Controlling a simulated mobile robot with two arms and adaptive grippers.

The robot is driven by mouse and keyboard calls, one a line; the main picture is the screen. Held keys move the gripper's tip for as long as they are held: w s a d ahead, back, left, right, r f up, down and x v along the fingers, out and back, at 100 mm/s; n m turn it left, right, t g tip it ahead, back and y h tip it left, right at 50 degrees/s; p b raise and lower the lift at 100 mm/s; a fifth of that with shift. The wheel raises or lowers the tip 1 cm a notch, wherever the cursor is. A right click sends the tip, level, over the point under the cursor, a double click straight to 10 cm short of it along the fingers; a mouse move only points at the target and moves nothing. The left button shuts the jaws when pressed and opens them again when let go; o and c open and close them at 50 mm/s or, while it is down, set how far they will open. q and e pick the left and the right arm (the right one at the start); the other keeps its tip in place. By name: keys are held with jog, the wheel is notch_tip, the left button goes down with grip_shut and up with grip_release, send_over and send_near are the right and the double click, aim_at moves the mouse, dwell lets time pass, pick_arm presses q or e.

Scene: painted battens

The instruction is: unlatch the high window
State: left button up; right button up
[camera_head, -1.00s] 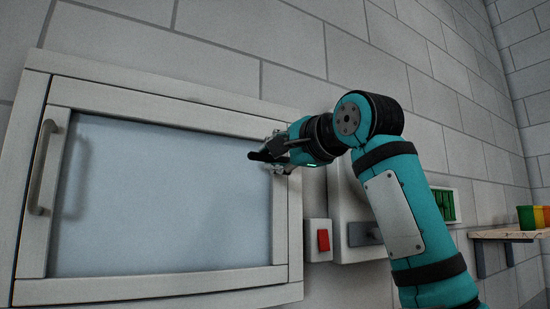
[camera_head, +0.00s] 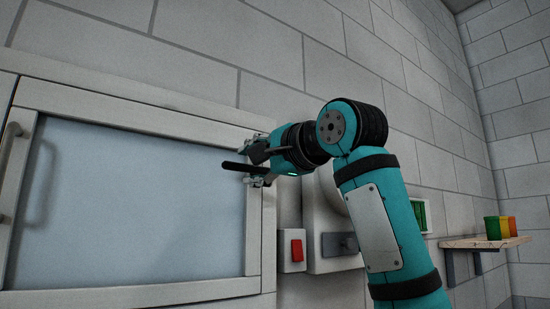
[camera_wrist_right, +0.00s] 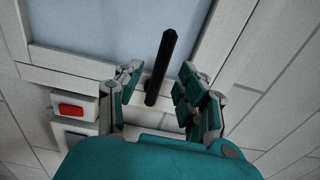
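The high window (camera_head: 130,200) has a white frame and a pale pane, with a grey pull handle (camera_head: 10,150) on its left side. Its black latch lever (camera_head: 236,166) is at the right side of the frame and points left over the pane, roughly level. My right gripper (camera_head: 256,163) is at the lever with its fingers apart, one above and one below. In the right wrist view the lever (camera_wrist_right: 161,68) stands between the open fingers (camera_wrist_right: 160,90), with gaps visible on both sides. The lever's base is partly hidden. My left gripper is not in view.
A red switch (camera_head: 297,249) and a grey-handled box (camera_head: 338,246) are on the wall below my right arm. A wooden shelf (camera_head: 490,242) with coloured cups (camera_head: 500,228) is at the far right. The block wall above the window is clear.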

jog(key=v, duration=1)
jog(key=shift+d, duration=0.25)
